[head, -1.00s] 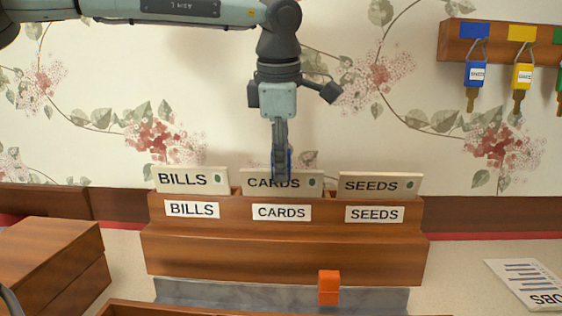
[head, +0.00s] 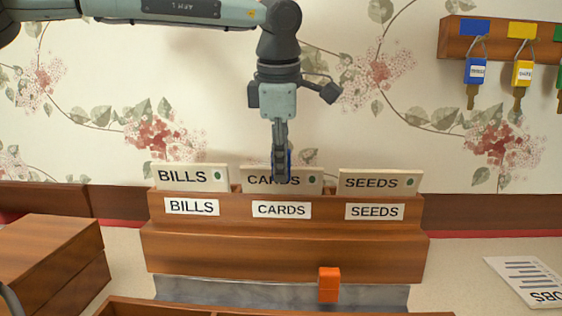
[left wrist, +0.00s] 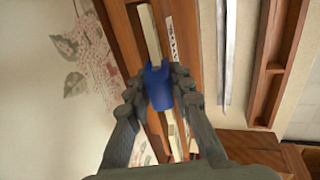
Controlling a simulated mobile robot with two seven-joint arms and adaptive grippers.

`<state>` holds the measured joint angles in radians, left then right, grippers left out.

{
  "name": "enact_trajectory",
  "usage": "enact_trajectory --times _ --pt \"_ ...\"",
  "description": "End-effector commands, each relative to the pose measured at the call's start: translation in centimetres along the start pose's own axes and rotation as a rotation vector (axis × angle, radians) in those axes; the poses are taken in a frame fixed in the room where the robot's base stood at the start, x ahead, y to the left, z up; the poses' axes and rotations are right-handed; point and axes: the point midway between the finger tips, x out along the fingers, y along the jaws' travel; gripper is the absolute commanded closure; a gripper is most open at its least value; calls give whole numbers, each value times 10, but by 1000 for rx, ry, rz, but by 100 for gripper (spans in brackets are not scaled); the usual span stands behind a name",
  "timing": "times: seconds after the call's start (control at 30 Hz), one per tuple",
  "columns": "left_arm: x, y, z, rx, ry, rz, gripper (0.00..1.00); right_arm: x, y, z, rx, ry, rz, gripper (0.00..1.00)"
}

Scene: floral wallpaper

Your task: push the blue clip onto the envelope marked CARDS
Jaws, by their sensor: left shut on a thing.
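My left gripper (head: 282,178) points down in front of the upper part of the CARDS envelope (head: 256,181), covering some of its lettering. It is shut on the blue clip (head: 289,160), which shows only as a thin blue sliver in the head view. In the left wrist view the blue clip (left wrist: 158,92) sits between the fingers (left wrist: 160,82), its notched end facing away from my palm, over the pale envelope edges. I cannot tell whether its jaws straddle the envelope's edge.
The wooden holder (head: 285,243) also bears the BILLS envelope (head: 190,178) and SEEDS envelope (head: 379,184). An orange clip (head: 329,279) is in front, at the grey strip (head: 230,292). A wooden box (head: 45,255) stands left. Key tags hang from a rack (head: 449,40). A printed sheet (head: 520,275) lies right.

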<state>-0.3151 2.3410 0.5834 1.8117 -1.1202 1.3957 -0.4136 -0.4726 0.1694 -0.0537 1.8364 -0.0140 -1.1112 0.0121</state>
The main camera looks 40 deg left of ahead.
Motion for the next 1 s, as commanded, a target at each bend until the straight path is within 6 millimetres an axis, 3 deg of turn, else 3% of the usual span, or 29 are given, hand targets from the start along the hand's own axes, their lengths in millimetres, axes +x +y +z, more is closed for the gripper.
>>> enact_trajectory --times 0.13,0.17,0.33,0.53,0.73,1.0 --pt "0 0 0 0 0 -1 94 0 0 0 0 0 0 60" --pt "0 0 0 0 0 -1 75 0 0 0 0 0 0 60" --pt "0 0 0 0 0 -1 54 0 0 0 0 0 0 60" --pt "0 0 0 0 0 0 54 0 0 0 0 0 0 60" --pt "0 0 0 0 0 0 31 0 0 0 0 0 0 60" --pt "0 0 0 0 0 0 30 0 0 0 0 0 0 60"
